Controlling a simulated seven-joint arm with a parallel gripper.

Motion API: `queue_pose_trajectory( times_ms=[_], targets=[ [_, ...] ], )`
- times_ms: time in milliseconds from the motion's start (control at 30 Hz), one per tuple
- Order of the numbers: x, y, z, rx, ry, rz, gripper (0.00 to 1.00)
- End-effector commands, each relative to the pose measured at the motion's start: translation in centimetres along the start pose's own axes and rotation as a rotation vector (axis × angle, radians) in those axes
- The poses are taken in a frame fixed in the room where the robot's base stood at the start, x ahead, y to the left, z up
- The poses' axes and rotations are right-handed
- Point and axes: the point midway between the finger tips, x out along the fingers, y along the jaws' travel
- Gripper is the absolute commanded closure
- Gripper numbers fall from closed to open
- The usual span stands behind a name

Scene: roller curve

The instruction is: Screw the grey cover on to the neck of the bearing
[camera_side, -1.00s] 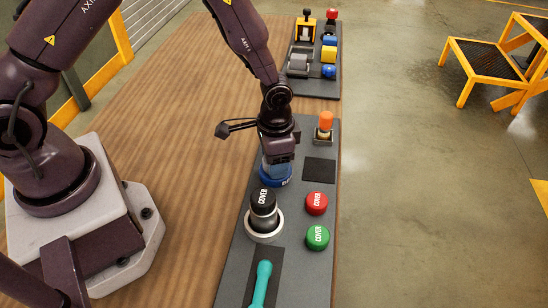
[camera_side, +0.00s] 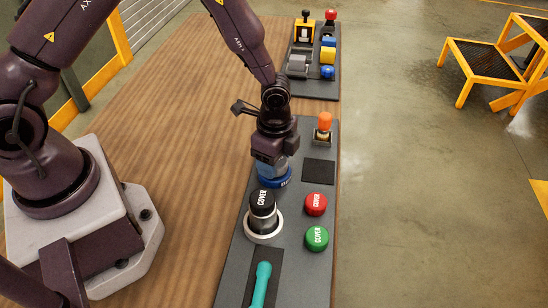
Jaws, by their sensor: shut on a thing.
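My gripper (camera_side: 273,161) points down over a round blue base (camera_side: 275,181) with white lettering, on the dark grey board. It is shut on a grey-blue part (camera_side: 272,168) just above that base. My jaws hide most of this part, so I cannot tell if it is the grey cover or part of the base. In front stands a grey cylinder (camera_side: 264,218) in a white ring (camera_side: 262,234), with a black cover (camera_side: 262,199) on top. A red cover (camera_side: 316,204) and a green cover (camera_side: 317,238) lie to its right. No plainly grey cover shows.
A dark square pad (camera_side: 319,171) right of my gripper is bare. An orange-topped part (camera_side: 323,127) stands behind it. A teal handle (camera_side: 262,283) lies at the front. A second board (camera_side: 318,88) with several parts is at the back. The wooden table (camera_side: 190,120) to the left is clear.

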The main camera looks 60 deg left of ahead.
Motion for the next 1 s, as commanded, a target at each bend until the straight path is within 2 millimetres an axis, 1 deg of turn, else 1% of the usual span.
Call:
queue_pose_trajectory(
  times_ms=[33, 167, 233, 267, 433, 467, 500, 600, 700, 867, 900, 1000],
  targets=[
    [-0.48, 0.05, -1.34, 0.013, 0.03, -0.012, 0.76],
    [-0.48, 0.05, -1.34, 0.018, 0.03, -0.012, 0.76],
    [-0.47, 0.03, -1.3, 0.068, 0.029, -0.012, 0.76],
    [-0.47, 0.03, -1.3, 0.108, 0.029, -0.012, 0.76],
    [-0.44, 0.03, -1.28, 0.431, 0.028, -0.017, 0.76],
    [-0.45, 0.04, -1.29, 0.481, 0.028, -0.017, 0.8],
    [-0.45, 0.02, -1.26, 0.541, 0.026, -0.018, 0.8],
    [-0.47, 0.04, -1.3, 0.637, 0.025, -0.02, 0.81],
    [-0.47, 0.04, -1.31, 0.664, 0.025, -0.021, 0.81],
    [-0.47, 0.06, -1.32, 0.662, 0.025, -0.02, 0.81],
    [-0.46, 0.06, -1.31, 0.662, 0.024, -0.02, 0.36],
    [-0.38, 0.09, -1.16, 0.66, 0.022, -0.017, 0.16]
  ],
)
